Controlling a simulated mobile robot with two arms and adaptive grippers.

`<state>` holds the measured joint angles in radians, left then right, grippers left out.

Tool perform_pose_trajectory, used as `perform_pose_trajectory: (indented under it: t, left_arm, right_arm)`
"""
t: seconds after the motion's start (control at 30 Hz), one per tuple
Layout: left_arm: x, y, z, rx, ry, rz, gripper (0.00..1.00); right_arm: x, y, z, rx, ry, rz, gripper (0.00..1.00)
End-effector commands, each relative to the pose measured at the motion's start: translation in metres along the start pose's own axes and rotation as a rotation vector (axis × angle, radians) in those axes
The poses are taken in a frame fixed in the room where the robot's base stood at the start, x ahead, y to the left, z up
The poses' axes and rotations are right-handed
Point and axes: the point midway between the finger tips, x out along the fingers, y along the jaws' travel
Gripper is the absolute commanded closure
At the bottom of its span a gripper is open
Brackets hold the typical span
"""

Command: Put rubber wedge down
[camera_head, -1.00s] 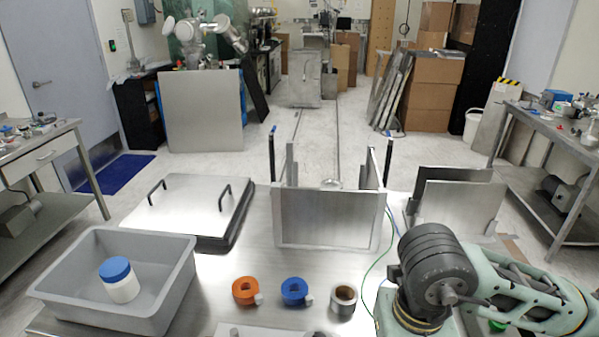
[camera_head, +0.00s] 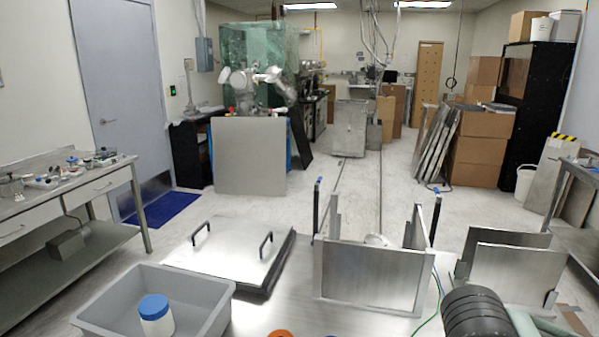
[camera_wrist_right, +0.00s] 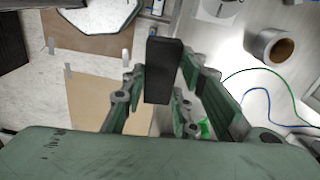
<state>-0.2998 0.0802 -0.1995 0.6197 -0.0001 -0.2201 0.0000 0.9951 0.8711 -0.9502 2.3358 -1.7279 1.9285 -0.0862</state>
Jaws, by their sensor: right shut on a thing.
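The black rubber wedge (camera_wrist_right: 164,70) is a dark block held upright in the right wrist view. My right gripper (camera_wrist_right: 163,82) has its green fingers on both sides of it and is shut on it. The wedge and the gripper do not show in the head view, where only part of my right arm is seen at the lower right. Whether the wedge touches anything below is hard to tell. My left gripper is in neither view.
The metal table holds a grey bin (camera_head: 100,300) with a blue-lidded jar (camera_head: 156,315), a handled lid plate (camera_head: 228,252), an open metal box (camera_head: 370,280) and upright panels (camera_head: 515,280). A silver tape roll (camera_wrist_right: 270,47) and green and blue cables lie right of the wedge.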

Motion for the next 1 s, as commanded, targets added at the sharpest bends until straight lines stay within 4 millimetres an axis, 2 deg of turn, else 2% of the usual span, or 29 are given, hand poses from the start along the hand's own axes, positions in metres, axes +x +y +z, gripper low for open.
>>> perform_pose_trajectory:
  t: [0.7, 0.9, 1.0]
  left_arm:
    - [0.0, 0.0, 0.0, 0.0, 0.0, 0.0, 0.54]
    - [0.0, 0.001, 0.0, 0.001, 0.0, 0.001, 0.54]
    - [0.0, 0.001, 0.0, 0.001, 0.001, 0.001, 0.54]
  right_arm:
    - [0.003, -0.019, 0.003, -1.311, 0.002, -0.002, 0.99]
    - [0.004, -0.022, 0.003, -1.588, 0.003, -0.002, 0.99]
    - [0.005, -0.023, 0.003, -1.672, 0.003, -0.001, 0.99]
